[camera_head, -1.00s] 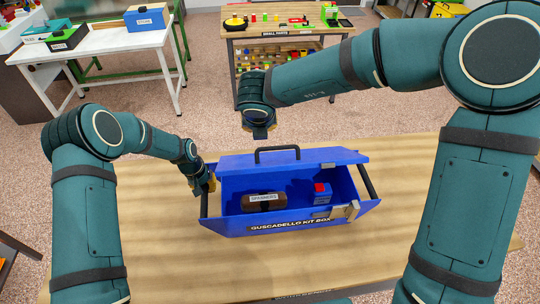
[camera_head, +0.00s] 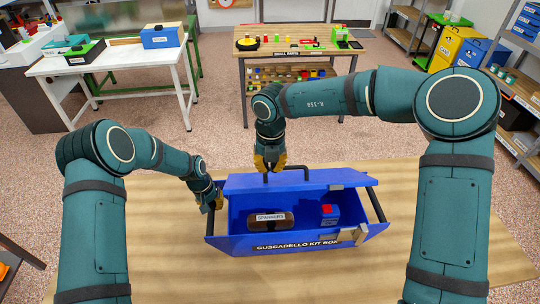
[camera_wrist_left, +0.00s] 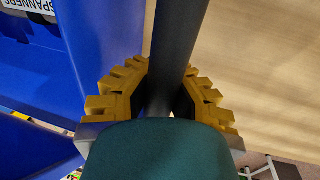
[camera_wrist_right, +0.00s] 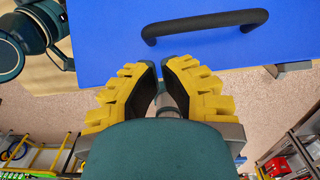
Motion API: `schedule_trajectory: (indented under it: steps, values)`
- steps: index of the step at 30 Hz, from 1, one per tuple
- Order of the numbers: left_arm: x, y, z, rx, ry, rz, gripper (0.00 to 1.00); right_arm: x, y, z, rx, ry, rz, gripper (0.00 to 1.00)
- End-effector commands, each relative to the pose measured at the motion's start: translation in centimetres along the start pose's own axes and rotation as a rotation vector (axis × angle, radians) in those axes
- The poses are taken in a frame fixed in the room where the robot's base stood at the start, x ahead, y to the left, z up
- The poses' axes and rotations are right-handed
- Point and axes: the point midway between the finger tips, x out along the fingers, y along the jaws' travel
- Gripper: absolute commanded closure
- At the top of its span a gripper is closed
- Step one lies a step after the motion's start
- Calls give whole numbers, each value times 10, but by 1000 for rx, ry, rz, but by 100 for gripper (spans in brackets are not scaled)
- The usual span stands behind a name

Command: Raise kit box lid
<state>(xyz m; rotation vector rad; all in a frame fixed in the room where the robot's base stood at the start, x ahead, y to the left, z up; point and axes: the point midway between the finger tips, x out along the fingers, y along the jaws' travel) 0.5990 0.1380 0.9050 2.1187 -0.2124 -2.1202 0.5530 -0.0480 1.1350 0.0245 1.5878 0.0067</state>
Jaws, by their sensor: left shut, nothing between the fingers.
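The blue kit box (camera_head: 262,241) stands on the wooden table, its inside visible from above. Its blue lid panel (camera_head: 240,182), with a black handle (camera_head: 290,169), is along the far side. The lid (camera_wrist_right: 190,40) and handle (camera_wrist_right: 205,23) also show in the right wrist view. My right gripper (camera_head: 270,166) points down by the handle's left end, its fingers parted by a narrow gap with nothing between them.
Inside the box are a brown roll labelled SPANNERS (camera_head: 270,222) and a blue block with a red top (camera_head: 329,214). A metal latch (camera_head: 356,235) is at the front right. The wooden table (camera_head: 400,260) is bare around the box. Another bench (camera_head: 300,50) stands behind.

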Motion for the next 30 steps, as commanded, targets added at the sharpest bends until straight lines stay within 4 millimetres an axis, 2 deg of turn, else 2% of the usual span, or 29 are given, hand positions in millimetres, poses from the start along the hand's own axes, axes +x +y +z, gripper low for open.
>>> schedule_trajectory:
  steps: [3,10,23,30]
  values:
    - [-1,1,-1,1,2,1,100,19,0,0,0,2,0,100]
    - [-1,1,-1,1,2,1,100,39,0,0,0,-1,0,100]
    - [-1,1,-1,1,2,1,100,42,0,1,1,-2,0,100]
    - [-1,1,-1,1,2,1,100,35,0,10,2,-4,-1,100]
